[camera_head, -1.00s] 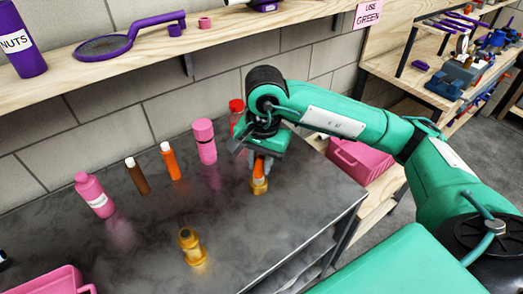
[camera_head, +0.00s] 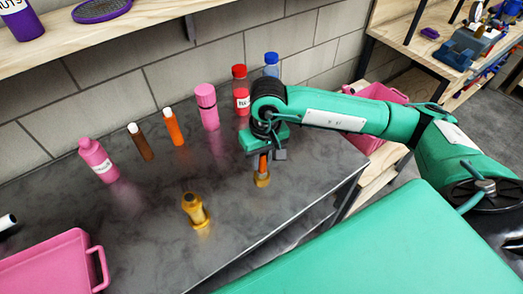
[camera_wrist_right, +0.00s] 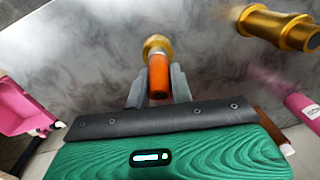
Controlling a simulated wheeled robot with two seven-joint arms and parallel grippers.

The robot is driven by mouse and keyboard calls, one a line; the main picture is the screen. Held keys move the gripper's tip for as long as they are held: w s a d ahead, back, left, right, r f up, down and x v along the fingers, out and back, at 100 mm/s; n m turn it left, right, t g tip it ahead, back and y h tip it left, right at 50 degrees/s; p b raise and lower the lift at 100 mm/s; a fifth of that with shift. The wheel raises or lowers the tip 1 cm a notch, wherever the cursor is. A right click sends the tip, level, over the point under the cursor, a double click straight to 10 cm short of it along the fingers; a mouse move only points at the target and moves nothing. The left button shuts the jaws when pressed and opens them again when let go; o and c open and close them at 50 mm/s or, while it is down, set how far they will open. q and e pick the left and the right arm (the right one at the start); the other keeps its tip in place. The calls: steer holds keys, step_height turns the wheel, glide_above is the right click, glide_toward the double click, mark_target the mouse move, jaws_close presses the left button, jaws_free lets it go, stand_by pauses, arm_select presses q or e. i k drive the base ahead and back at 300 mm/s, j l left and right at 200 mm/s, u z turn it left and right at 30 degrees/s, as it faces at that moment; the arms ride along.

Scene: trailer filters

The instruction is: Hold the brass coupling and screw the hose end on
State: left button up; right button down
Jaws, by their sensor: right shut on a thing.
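The brass coupling (camera_head: 196,209) stands upright on the dark table, left of my right gripper. It also shows at the top right of the right wrist view (camera_wrist_right: 280,28). My right gripper (camera_head: 264,152) is shut on the orange hose end (camera_head: 263,165), which has a brass tip (camera_head: 262,180) pointing down. In the right wrist view, the two grey fingers (camera_wrist_right: 158,86) flank the orange body (camera_wrist_right: 158,75). The hose end is apart from the coupling. Whether its tip touches the table I cannot tell. My left gripper is not in view.
A pink bottle (camera_head: 98,161), a brown bottle (camera_head: 140,142), an orange bottle (camera_head: 174,127), a pink cylinder (camera_head: 207,106) and a red-capped bottle (camera_head: 241,92) stand along the back. A pink bin (camera_head: 50,268) is at front left. The table between coupling and hose end is clear.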

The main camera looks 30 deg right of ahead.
mark_target(198, 218)
steer(key=k+l, duration=0.1)
steer(key=l, duration=0.45)
steer(key=k+l, duration=0.1)
steer(key=l, duration=0.5)
steer(key=k+l, duration=0.1)
steer(key=l, duration=0.45)
steer(key=k+l, duration=0.1)
steer(key=l, duration=0.5)
steer(key=k+l, duration=0.1)
steer(key=l, duration=0.45)
steer(key=l+u, duration=0.15)
steer(key=u, duration=1.3)
